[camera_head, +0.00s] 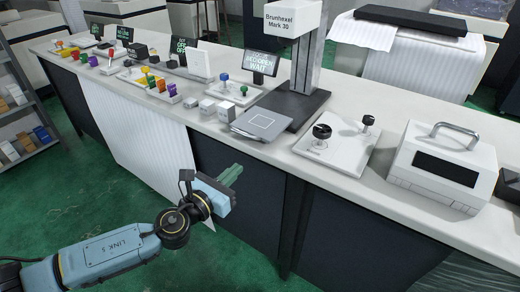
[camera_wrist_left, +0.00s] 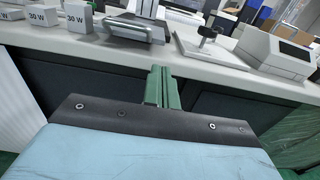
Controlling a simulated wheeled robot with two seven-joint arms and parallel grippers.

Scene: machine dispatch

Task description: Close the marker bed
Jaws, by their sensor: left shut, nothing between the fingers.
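The marker, labelled "Brunhexel Mark 30" (camera_head: 291,18), stands on the long white counter on a dark base with a tall column. Its bed (camera_head: 262,123) is a flat grey plate with a square outline, sticking out in front of the base toward the counter's front edge. The bed also shows in the left wrist view (camera_wrist_left: 136,27), with a bar along its front. My left gripper (camera_head: 236,170) is shut and empty, in front of the counter and below its top, apart from the bed. Its green fingers (camera_wrist_left: 162,74) are together. My right gripper is out of view.
Small white blocks (camera_head: 217,110) stand left of the bed. A white plate with black knobs (camera_head: 335,138) and a white box with a handle (camera_head: 445,160) stand to the right. The counter's front edge (camera_head: 350,190) lies between my gripper and the bed.

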